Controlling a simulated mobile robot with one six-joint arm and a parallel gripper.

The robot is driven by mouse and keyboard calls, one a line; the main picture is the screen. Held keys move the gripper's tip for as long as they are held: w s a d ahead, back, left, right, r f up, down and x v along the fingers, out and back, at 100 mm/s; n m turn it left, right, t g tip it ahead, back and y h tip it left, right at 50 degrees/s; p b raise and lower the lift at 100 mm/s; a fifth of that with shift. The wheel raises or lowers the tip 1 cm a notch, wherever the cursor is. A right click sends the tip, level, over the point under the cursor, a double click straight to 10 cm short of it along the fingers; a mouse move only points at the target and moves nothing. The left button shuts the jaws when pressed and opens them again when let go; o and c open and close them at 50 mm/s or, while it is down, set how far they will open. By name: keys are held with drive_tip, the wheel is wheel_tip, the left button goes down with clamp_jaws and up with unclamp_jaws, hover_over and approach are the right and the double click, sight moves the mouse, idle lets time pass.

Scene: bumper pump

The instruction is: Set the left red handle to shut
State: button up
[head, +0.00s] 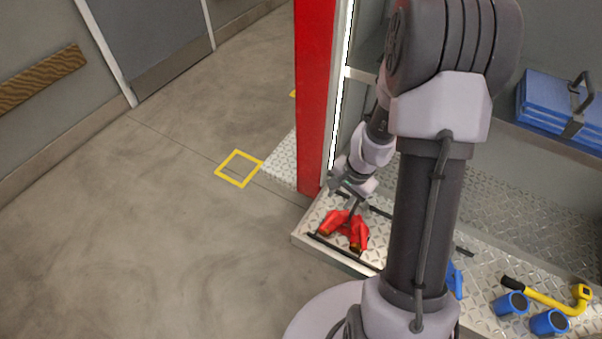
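A red forked fitting (345,230) sits on the diamond-plate deck near its left front corner, with two stubby branches pointing toward the front edge. My gripper (352,203) is just above and behind this fitting, pointing down. A thin dark piece runs between the gripper and the fitting; I cannot tell whether it is a finger or a handle. The left red handle cannot be made out apart from the fitting, and its setting is not readable. The fingers are too small to tell whether they are open, or whether they touch anything.
A red post (314,95) stands close to the left of my arm. To the right on the deck (480,262) lie blue cylinders (549,322) and a yellow tool (560,301). A blue case (550,105) rests on a shelf. The floor at left is clear around a yellow square (239,168).

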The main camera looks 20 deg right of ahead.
sight(326, 223)
drive_tip(key=f+b, duration=0.3)
drive_tip(key=f, duration=0.2)
drive_tip(key=w+a+f+b, duration=0.1)
drive_tip(key=f+b, duration=0.2)
drive_tip(key=f, duration=0.3)
drive_tip(key=w+f+b, duration=0.1)
drive_tip(key=f+b, duration=0.2)
drive_tip(key=f, duration=0.3)
drive_tip(key=shift+a, duration=0.35)
drive_tip(key=shift+c, duration=0.5)
clamp_jaws()
